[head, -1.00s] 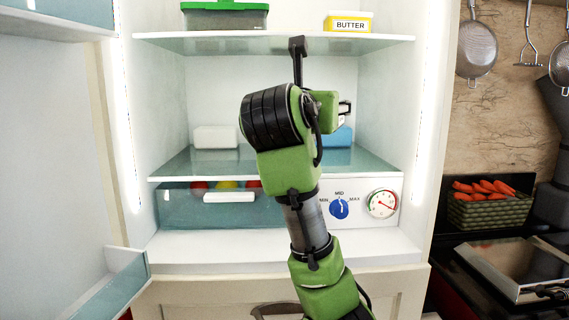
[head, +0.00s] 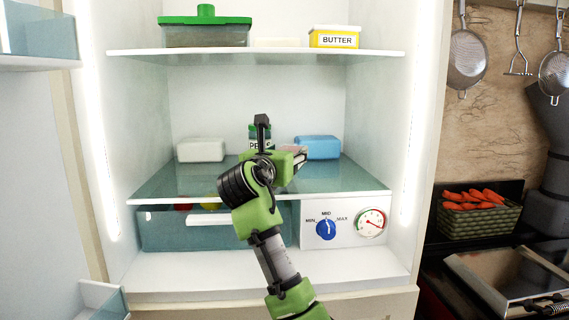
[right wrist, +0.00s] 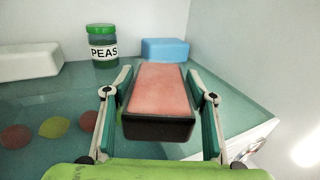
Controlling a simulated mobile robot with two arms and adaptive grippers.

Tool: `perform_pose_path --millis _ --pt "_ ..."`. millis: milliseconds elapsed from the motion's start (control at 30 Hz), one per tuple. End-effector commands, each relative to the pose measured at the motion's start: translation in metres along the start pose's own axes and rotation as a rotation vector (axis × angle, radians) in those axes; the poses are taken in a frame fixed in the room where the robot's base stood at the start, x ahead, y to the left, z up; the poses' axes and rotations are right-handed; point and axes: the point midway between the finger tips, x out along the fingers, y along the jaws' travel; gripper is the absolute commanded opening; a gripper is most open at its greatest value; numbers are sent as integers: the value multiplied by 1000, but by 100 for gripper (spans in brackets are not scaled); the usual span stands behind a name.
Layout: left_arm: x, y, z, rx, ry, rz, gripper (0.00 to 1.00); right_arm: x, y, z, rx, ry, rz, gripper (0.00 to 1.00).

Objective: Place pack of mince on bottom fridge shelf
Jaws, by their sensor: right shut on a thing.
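The pack of mince (right wrist: 160,88) is a black tray with a pink top. My right gripper (right wrist: 158,100) is shut on it, with one finger along each side. In the head view only a small pink part of the pack (head: 291,149) shows behind my right gripper (head: 298,157). The gripper is inside the fridge, over the lower glass shelf (head: 160,185). I cannot tell whether the pack touches the shelf. My left gripper is not in view.
On the lower shelf stand a white box (head: 201,150), a peas jar (right wrist: 103,46) and a blue box (head: 318,147). Below are a drawer (head: 165,230) and a dial panel (head: 345,238). The upper shelf (head: 255,55) holds a green-lidded container (head: 205,33) and butter (head: 334,37).

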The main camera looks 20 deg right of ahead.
Motion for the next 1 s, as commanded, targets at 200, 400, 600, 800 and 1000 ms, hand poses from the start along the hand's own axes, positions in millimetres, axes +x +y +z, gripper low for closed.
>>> perform_pose_path --millis 200,400,600,800,1000 --pt "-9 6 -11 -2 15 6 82 9 7 -16 -2 -1 2 15" --pt "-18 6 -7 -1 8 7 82 8 6 -38 0 -2 1 15" --pt "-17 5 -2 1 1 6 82 8 6 -41 1 -5 0 15" --pt "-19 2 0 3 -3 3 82 8 6 -43 0 -4 0 15" --pt "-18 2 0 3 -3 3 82 8 6 -45 -1 -1 0 68"
